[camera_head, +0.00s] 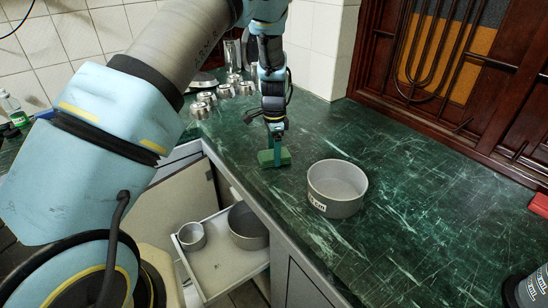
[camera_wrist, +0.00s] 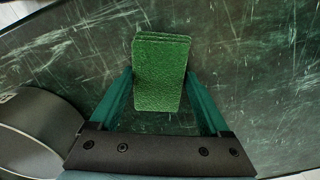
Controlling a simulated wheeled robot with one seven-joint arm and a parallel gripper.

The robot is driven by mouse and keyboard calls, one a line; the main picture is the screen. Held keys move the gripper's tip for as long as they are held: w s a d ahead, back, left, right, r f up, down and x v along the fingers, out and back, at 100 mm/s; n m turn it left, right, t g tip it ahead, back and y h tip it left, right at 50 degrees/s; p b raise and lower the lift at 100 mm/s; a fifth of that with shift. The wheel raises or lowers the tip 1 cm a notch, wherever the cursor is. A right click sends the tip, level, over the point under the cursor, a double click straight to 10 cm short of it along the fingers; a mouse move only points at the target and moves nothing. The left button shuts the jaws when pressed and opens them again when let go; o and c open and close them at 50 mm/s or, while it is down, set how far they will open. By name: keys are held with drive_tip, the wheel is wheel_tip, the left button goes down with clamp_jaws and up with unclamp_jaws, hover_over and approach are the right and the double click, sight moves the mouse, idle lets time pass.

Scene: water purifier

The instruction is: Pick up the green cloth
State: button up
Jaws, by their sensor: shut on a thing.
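The green cloth (camera_head: 265,159) is a small, thick folded block at the front edge area of the dark green counter, left of the grey pot. In the wrist view the cloth (camera_wrist: 161,65) sits between the two green fingers, its far end sticking out past the fingertips. My gripper (camera_head: 275,152) points down over the cloth and is shut on it; it also shows in the wrist view (camera_wrist: 160,85). Whether the cloth touches the counter or is slightly above it, I cannot tell.
The grey round pot (camera_head: 337,188) stands close to the right of the cloth. Several metal cups (camera_head: 208,99) stand at the back left. An open drawer (camera_head: 215,272) with pots lies below the counter edge. A red object (camera_head: 539,204) is at far right. The counter's right half is mostly clear.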

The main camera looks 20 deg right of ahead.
drive_tip(key=shift+c, duration=1.1)
wheel_tip(320, 180, up, 10)
drive_tip(key=b, duration=0.3)
